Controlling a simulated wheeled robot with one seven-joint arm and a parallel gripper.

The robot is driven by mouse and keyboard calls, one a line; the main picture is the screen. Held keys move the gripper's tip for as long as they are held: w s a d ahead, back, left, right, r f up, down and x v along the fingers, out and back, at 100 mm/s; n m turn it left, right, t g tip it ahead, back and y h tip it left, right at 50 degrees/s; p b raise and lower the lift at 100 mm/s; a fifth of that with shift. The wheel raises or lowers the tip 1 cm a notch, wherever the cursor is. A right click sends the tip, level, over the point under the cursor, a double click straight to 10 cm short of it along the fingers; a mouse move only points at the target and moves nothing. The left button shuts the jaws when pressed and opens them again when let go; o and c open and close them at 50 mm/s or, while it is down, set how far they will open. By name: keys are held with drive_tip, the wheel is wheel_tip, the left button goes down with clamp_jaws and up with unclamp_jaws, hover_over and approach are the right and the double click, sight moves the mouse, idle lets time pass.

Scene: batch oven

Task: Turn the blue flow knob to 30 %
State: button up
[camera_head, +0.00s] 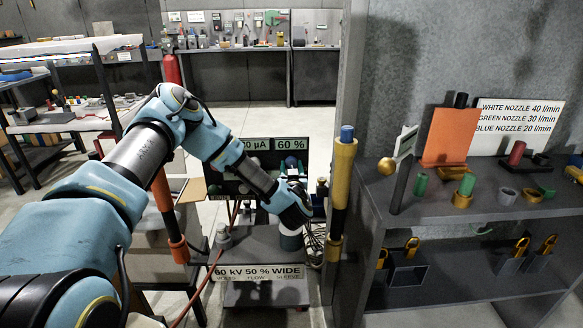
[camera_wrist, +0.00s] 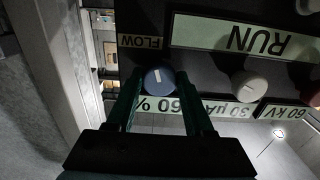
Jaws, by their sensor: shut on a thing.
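The blue flow knob (camera_wrist: 158,74) shows in the wrist view next to the FLOW label (camera_wrist: 141,42), which appears upside down. My gripper (camera_wrist: 160,90) has its two dark fingers on either side of the knob and is shut on it. The knob's white pointer line runs nearly vertical in this view. The readout beside it (camera_wrist: 170,105) says 60 %, and the head view also shows a 60 % readout (camera_head: 291,143). In the head view my gripper (camera_head: 294,212) is in front of the control panel and hides the knob.
A RUN display (camera_wrist: 255,38) and a white knob (camera_wrist: 250,86) are beside the blue knob. A card (camera_head: 258,272) below the panel reads 60 kV, 50 %, WIDE. A yellow-and-black post (camera_head: 342,185) stands close right of my gripper. A grey shelf (camera_head: 480,207) holds nozzles further right.

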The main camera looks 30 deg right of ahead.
clamp_jaws()
drive_tip(key=shift+n+b, duration=0.3)
drive_tip(key=shift+b, duration=0.1)
drive_tip(key=n+b, duration=0.3)
drive_tip(key=shift+f+n, duration=0.15)
drive_tip(key=shift+n, duration=0.15)
drive_tip(key=n+b, duration=0.4)
drive_tip(key=shift+n, duration=0.3)
drive_tip(key=n+b, duration=0.4)
drive_tip(key=shift+r+n+b, duration=0.2)
drive_tip(key=shift+n+b, duration=0.8)
drive_tip(key=shift+n, duration=0.6)
